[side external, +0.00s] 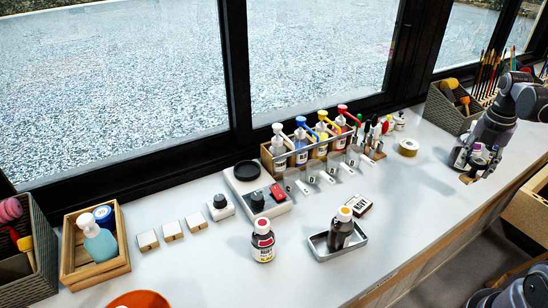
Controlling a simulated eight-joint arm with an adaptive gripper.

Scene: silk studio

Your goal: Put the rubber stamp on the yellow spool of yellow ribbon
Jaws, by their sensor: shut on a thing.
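My gripper (473,172) is at the right of the side external view, above the right part of the counter. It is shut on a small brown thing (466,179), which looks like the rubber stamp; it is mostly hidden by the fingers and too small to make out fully. A yellowish spool of ribbon (408,147) lies flat on the counter to the left of my gripper, clearly apart from it. Nothing rests on the spool.
A rack of pump bottles (312,148) stands left of the spool along the window. A metal tray (338,247) with a dark bottle is in front. A wicker basket (449,110) stands behind my gripper. The white counter (425,190) is clear between spool and gripper.

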